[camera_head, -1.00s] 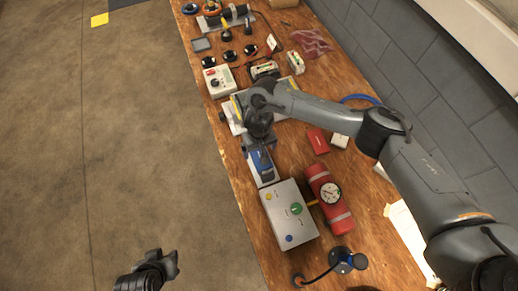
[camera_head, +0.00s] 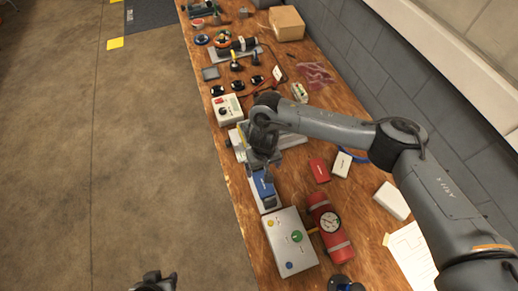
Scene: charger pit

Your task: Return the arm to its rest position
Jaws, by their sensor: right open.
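My right arm reaches in from the right over the wooden bench. Its gripper (camera_head: 262,160) points down just behind a blue block (camera_head: 263,184) in a pale holder (camera_head: 269,203). The fingers are mostly hidden behind the wrist. The gripper is open, and I cannot tell whether it touches the block or the holder. My left gripper (camera_head: 154,284) shows only in part at the bottom edge, over the floor and away from the bench. Its fingers are too cut off to read.
A grey button box (camera_head: 290,243) and a red cylinder bundle with a dial (camera_head: 330,226) stand in front of the right gripper. A white meter (camera_head: 228,109) stands behind it. Red (camera_head: 319,170) and white (camera_head: 342,164) boxes lie right.

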